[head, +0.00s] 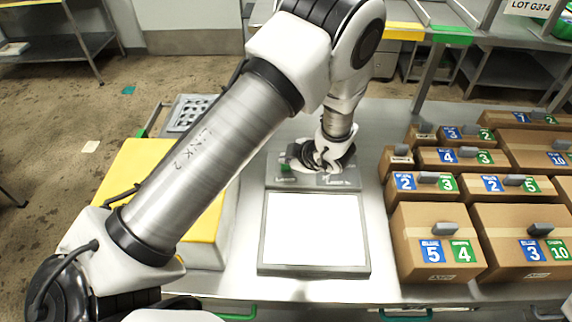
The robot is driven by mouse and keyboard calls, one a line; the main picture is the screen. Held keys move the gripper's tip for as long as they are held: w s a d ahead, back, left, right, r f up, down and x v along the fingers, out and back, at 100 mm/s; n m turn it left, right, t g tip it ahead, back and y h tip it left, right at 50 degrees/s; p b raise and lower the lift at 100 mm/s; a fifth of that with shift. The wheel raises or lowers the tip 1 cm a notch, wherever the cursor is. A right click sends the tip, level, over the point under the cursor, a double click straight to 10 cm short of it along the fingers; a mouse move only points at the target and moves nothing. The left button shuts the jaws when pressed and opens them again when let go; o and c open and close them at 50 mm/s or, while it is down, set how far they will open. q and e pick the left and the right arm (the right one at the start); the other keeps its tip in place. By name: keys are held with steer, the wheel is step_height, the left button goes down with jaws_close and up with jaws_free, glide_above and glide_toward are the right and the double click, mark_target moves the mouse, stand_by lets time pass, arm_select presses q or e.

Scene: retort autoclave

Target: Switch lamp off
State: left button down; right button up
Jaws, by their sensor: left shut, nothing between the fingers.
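The lamp is a flat light panel (315,228) with a grey frame, lying on the metal table. Its face is bright white and looks lit. A grey control strip (276,181) with small labels runs along its far edge, and a green button (285,168) shows near the strip's left end. My left gripper (318,166) is shut and empty, pointing down over the strip just right of the green button. It hides the middle of the strip and whatever control sits there. I cannot tell whether the fingertips touch it. My right gripper is out of view.
Cardboard boxes (437,268) with blue and green number labels crowd the right side of the table. A yellow-topped box (128,178) stands left of the panel, partly behind my left arm. A grey tray with holes (188,113) lies behind it. Bare metal (382,225) separates panel and boxes.

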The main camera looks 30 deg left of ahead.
mark_target(287, 166)
arm_select(q)
steer(key=shift+f+b, duration=0.3)
steer(key=shift+f, duration=0.15)
stand_by(0.6)
steer(key=shift+s+r+p, duration=0.1)
steer(key=shift+r+p, duration=0.9)
step_height(287, 166, up, 6)
steer(key=p, duration=0.6)
